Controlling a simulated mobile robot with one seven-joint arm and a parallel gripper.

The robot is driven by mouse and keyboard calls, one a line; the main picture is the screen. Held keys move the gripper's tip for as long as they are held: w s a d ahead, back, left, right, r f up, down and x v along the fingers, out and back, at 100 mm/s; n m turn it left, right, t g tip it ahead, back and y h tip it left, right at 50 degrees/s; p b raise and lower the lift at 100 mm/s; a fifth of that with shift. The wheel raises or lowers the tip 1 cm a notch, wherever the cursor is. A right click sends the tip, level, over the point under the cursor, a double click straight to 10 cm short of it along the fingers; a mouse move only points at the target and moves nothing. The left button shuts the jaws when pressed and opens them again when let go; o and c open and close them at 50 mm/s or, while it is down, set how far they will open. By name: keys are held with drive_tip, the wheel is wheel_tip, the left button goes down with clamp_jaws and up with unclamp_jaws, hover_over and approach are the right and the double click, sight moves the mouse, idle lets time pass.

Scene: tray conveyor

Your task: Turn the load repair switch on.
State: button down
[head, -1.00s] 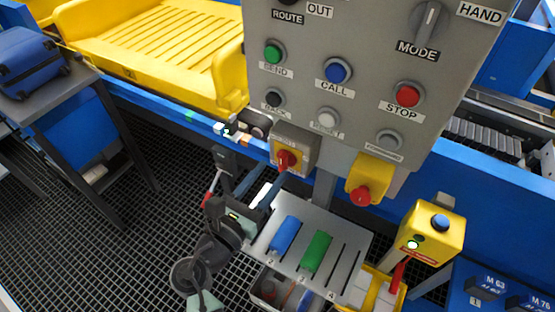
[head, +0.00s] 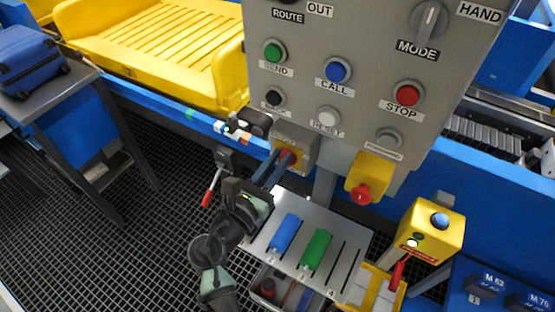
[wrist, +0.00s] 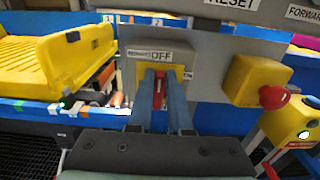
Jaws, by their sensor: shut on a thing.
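The load repair switch (head: 307,150) is a small grey box under the control panel, with a yellow plate and a red handle. In the wrist view its red handle (wrist: 160,88) stands upright, below the label OFF (wrist: 160,55). A smaller label, seemingly ON, is at the right of the plate. My gripper (head: 284,159) reaches up to the switch from the lower left. In the wrist view my gripper (wrist: 160,90) has a blue-grey finger on each side of the handle and is shut on it. The fingers hide much of the yellow plate.
The control panel (head: 385,60) with several buttons hangs above. A yellow box with a red mushroom button (head: 361,194) is right of the switch. Below is a slotted plate (head: 343,243) with a blue and a green piece. A red-handled lever (head: 211,188) is left of my arm.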

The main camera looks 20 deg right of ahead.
drive_tip(key=shift+m, duration=0.3)
drive_tip(key=m+b, duration=0.1)
drive_tip(key=m, duration=0.1)
drive_tip(key=s+m+b, duration=0.1)
drive_tip(key=m+b, duration=0.1)
drive_tip(key=m, duration=0.1)
drive_tip(key=d+f+m+b, duration=0.1)
drive_tip(key=m+b, duration=0.1)
drive_tip(key=m, duration=0.1)
drive_tip(key=shift+s, duration=0.2)
drive_tip(key=m+b, duration=0.2)
drive_tip(key=f+m+b, duration=0.1)
drive_tip(key=m, duration=0.1)
drive_tip(key=m+b, duration=0.2)
drive_tip(key=shift+s+d+f+b, duration=0.2)
drive_tip(key=shift+s+d+b, duration=0.05)
drive_tip(key=shift+s+b, duration=0.1)
drive_tip(key=shift+f+m+b, duration=0.2)
drive_tip(key=shift+m+b, duration=1.15)
drive_tip(key=shift+m, duration=0.25)
drive_tip(key=c, duration=0.8)
unclamp_jaws()
drive_tip(key=shift+c, duration=0.2)
